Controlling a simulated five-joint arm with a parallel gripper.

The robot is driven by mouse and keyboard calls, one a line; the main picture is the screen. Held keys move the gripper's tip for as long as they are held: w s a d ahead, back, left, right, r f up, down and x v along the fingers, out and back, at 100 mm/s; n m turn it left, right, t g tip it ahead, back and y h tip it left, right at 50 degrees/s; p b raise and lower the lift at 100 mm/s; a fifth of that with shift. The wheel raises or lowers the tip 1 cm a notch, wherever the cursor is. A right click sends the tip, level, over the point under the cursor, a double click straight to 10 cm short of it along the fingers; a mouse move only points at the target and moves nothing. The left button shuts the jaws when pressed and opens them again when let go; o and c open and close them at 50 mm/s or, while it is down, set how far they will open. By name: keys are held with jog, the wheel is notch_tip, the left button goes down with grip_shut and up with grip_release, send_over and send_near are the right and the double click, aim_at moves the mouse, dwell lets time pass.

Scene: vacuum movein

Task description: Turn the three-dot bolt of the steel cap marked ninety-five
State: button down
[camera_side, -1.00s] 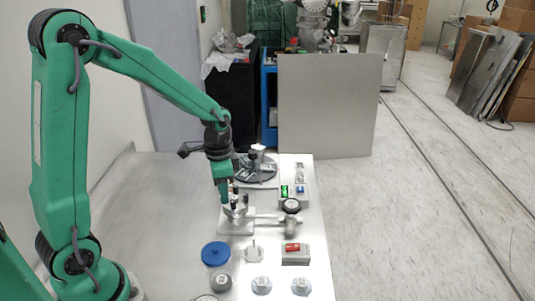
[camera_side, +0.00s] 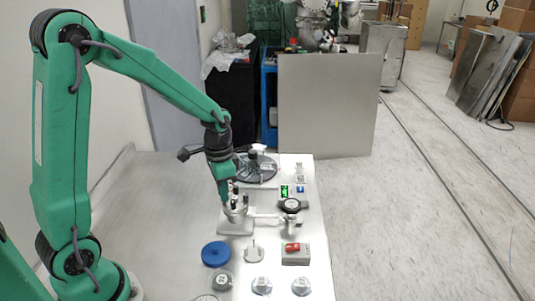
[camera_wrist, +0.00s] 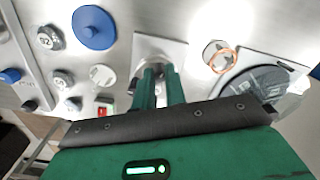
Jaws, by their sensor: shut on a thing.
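My gripper (camera_side: 232,200) is at the small steel fitting (camera_side: 238,219) on its metal base plate (camera_side: 236,230). Several short upright dark-topped bolts (camera_side: 245,198) show around its top. In the wrist view my gripper (camera_wrist: 161,72) has its green fingers close together over the round steel part. It is shut on what looks like a bolt; the fingers hide the contact. Three loose steel caps lie at the front: the left (camera_side: 222,281), the middle (camera_side: 262,286) and the right one (camera_side: 301,286).
A blue lid (camera_side: 215,254), a pale disc (camera_side: 254,254) and a grey box with a red switch (camera_side: 296,256) lie in front. A black-topped valve (camera_side: 291,206) stands right of the fitting. A dark round plate (camera_side: 257,168) is behind. The table's left side is clear.

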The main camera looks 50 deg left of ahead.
jog(key=shift+n, duration=1.4)
jog(key=c, duration=1.4)
grip_release()
jog(key=shift+c, duration=0.2)
jog(key=shift+r, duration=3.95)
